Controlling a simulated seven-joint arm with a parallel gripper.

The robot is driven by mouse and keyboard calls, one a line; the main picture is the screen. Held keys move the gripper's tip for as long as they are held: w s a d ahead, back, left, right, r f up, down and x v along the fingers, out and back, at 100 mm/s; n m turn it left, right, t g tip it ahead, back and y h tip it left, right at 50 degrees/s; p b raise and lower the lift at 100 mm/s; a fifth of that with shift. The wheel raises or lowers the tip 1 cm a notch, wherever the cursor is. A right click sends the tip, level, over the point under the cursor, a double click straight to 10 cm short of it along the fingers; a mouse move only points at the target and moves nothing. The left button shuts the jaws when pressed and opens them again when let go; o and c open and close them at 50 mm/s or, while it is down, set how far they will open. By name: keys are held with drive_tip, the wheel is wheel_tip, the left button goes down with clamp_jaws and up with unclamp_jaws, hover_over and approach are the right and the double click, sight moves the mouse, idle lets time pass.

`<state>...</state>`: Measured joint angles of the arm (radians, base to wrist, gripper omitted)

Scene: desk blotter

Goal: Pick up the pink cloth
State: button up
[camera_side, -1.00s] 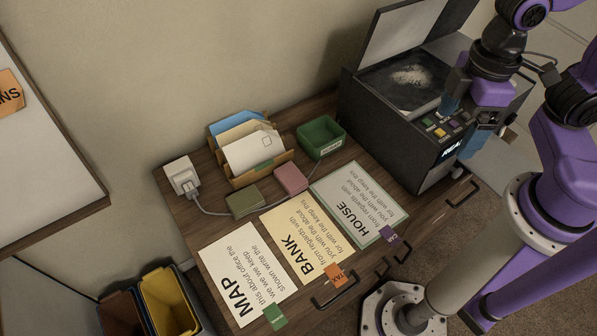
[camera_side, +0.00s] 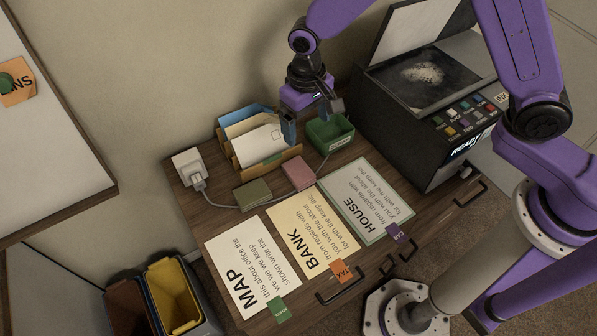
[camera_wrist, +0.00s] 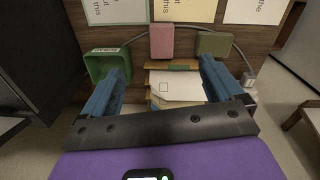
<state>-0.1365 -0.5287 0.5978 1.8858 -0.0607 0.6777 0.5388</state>
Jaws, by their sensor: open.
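The pink cloth (camera_side: 299,172) looks like a small folded block. It lies on the wooden desk between the green folded cloth and the green box. In the wrist view the pink cloth (camera_wrist: 162,40) is near the top centre, beyond the fingertips. My gripper (camera_side: 312,118) is open and empty, above the back of the desk by the letter holder and green box. In the wrist view my gripper (camera_wrist: 162,72) shows two blue fingers spread wide, with the letter holder between and below them. The cloth is not touched.
The letter holder (camera_side: 268,166) with several envelopes and the green box (camera_side: 330,133) stand close behind the cloth. A green folded cloth (camera_side: 252,194) lies left of it. A cable runs from the white plug (camera_side: 188,166). Paper sheets (camera_side: 311,232) lie in front. The copier (camera_side: 405,125) stands right.

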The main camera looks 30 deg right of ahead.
wheel_tip(320, 180, down, 4)
drive_tip(key=w+a+m, duration=0.1)
drive_tip(key=w+m, duration=0.1)
drive_tip(key=w, duration=0.1)
hover_over(300, 173)
drive_tip(key=f, duration=1.2)
drive_tip(key=shift+a+f, duration=0.25)
drive_tip(key=shift+a, duration=0.1)
drive_tip(key=shift+d+f, duration=0.25)
drive_tip(key=shift+f, duration=1.05)
drive_tip(key=shift+d+f, duration=0.2)
drive_tip(key=shift+f, duration=1.1)
drive_tip(key=c, duration=1.1)
drive_tip(key=shift+r, duration=0.1)
